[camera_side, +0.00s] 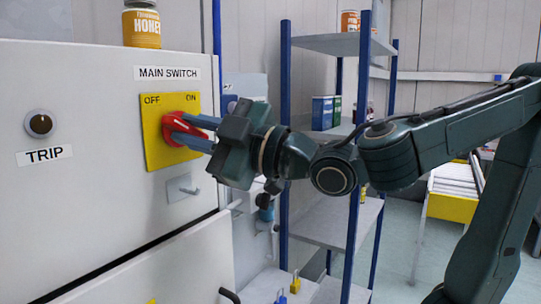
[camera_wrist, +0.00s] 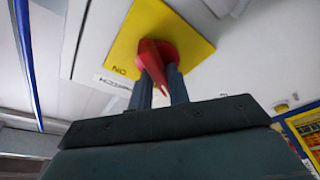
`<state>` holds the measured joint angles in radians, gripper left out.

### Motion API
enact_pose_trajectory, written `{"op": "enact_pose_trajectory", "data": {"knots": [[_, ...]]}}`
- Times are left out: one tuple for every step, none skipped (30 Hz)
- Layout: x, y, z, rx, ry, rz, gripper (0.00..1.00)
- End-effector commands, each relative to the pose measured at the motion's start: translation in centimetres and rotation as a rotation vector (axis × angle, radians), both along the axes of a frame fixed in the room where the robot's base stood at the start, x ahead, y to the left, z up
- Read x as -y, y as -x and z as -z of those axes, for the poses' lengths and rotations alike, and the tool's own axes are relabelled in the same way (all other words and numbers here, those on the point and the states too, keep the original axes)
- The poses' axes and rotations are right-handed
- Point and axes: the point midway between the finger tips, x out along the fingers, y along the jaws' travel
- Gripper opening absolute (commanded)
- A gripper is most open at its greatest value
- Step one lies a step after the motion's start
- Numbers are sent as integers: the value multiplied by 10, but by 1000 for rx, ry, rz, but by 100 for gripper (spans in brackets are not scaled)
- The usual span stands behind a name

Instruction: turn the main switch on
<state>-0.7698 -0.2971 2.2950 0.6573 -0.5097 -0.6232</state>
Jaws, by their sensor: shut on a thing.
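The main switch is a red handle (camera_side: 186,125) on a yellow plate (camera_side: 152,104) marked OFF at upper left and ON at upper right, on the grey cabinet front. My gripper (camera_side: 182,131) reaches it from the right, and its two blue-grey fingers are shut on the red handle. In the wrist view, the red handle (camera_wrist: 152,58) stands between the fingers of my gripper (camera_wrist: 158,80), in front of the yellow plate (camera_wrist: 190,25). The fingers partly hide the handle, so I cannot tell exactly which mark it points to.
A TRIP button (camera_side: 40,124) is on the cabinet (camera_side: 90,90) to the left. A small latch (camera_side: 183,188) sits just below the plate. A honey jar (camera_side: 141,27) stands on top. A blue-posted shelf (camera_side: 335,42) stands behind my wrist.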

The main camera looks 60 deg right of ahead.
Motion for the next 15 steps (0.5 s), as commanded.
{"op": "enact_pose_trajectory", "data": {"knots": [[2,-5,-2,4,-26,17,0],[2,-5,-2,3,-43,17,0],[2,-5,-2,3,-65,16,0],[2,-5,-2,4,-83,17,0],[2,-5,-2,4,-101,16,0],[2,-5,-2,3,-123,15,0],[2,-5,-2,4,-138,17,0],[2,-5,-2,4,-153,17,0],[2,-5,-2,3,-172,16,0],[2,-5,-2,3,-182,17,0],[2,-5,-2,4,-192,17,0],[2,-5,-2,4,-200,17,0],[2,-5,-2,3,-206,17,0],[2,-5,-2,3,-209,16,0],[3,-5,-2,3,-211,17,0]]}}
